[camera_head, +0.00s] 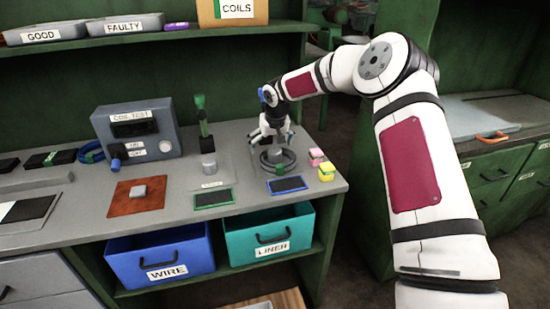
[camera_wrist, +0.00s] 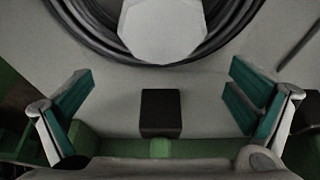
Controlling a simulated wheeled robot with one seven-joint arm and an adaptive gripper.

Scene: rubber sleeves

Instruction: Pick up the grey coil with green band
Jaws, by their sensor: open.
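A dark grey coil (camera_head: 278,169) lies on the bench around a grey post, under my gripper in the head view. In the wrist view the coil (camera_wrist: 85,35) shows as nested dark rings at the top, cut off by the frame, around the post's pale faceted top (camera_wrist: 163,28). My gripper (camera_head: 272,133) points down above the coil. In the wrist view my gripper (camera_wrist: 160,97) is open, its teal-padded fingers wide apart with no coil between them. The coil's far side is out of the wrist view.
Pink and yellow blocks (camera_head: 322,165) stand right of the coil. A blue-framed dark pad (camera_head: 286,185) lies in front, and a post with a green top (camera_head: 203,125) stands left. A grey test box (camera_head: 138,132) is farther left. The shelf (camera_head: 170,38) overhangs the back.

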